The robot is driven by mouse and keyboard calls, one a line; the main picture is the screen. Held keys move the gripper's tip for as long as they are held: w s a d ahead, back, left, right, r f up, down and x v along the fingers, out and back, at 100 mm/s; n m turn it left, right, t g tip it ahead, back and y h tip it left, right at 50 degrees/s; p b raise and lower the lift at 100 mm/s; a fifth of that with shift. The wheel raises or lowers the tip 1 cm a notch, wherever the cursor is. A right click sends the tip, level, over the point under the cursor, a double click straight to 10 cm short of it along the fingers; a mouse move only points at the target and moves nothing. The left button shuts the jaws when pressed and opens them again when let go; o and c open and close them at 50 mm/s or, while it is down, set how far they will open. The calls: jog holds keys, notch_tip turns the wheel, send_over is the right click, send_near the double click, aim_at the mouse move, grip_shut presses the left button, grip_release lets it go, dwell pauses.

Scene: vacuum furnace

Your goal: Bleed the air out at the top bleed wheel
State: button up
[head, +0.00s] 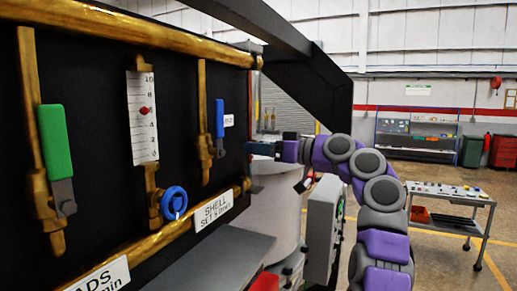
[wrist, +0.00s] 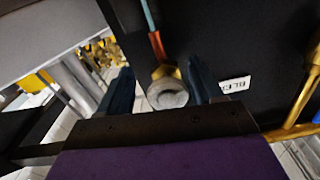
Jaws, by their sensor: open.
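My gripper (head: 262,147) is at the right end of the black panel in the head view, its blue fingers pointing left. In the wrist view my gripper (wrist: 160,70) is open, a finger at each side. A small round grey wheel (wrist: 168,95) on a brass fitting (wrist: 163,72) shows between the fingers, with gaps on both sides. A small white label (wrist: 235,84) is right of it, its lettering upside down and hard to read. In the head view I cannot make out the grey wheel; my gripper may hide it.
The panel (head: 105,80) carries a green lever (head: 55,141), a flow gauge (head: 142,117), a blue knob (head: 174,202) and a blue lever (head: 219,118). Brass pipes run along its top and bottom. A trolley (head: 450,192) stands right on open floor.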

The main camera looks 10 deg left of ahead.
jog(key=shift+s+d, duration=0.1)
jog(key=shift+d, duration=0.15)
jog(key=shift+c, duration=1.4)
jog(key=shift+s+a, duration=0.1)
jog(key=shift+a, duration=0.7)
jog(key=c, duration=0.5)
jog(key=shift+c, duration=1.3)
jog(key=shift+f, duration=0.1)
